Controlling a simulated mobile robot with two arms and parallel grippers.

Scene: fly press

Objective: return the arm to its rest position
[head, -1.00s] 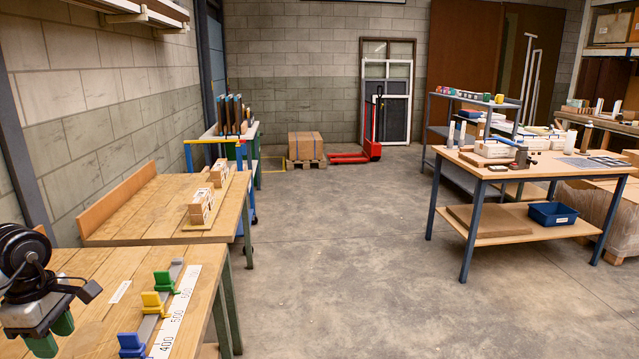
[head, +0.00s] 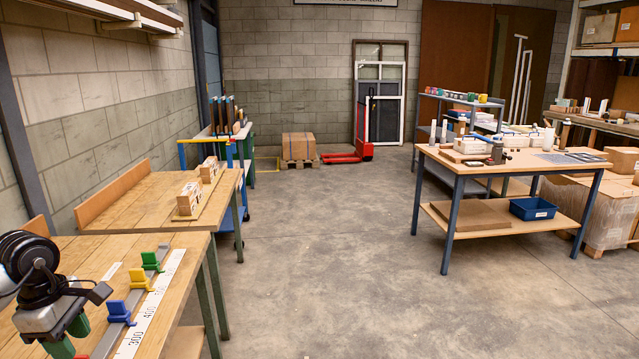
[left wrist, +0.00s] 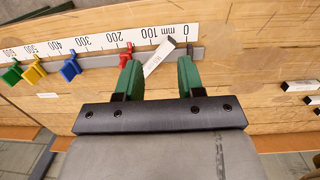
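My left gripper (head: 68,344) hangs above the near workbench (head: 90,262) at the lower left of the head view. Its two green fingers also show in the left wrist view (left wrist: 158,78); they are spread apart with nothing gripped. A small white strip (left wrist: 159,57) shows beyond the gap, over the measuring scale (left wrist: 105,40). A red stop (left wrist: 125,54) appears just beyond the left fingertip; whether they touch cannot be told. My right gripper is not in view.
Blue (head: 117,311), yellow (head: 138,280) and green (head: 150,260) stops stand along a grey rail beside the scale. Dark pieces with white labels (left wrist: 300,86) lie at the wrist view's right. The floor (head: 320,260) is clear between the left benches and the right table (head: 520,165).

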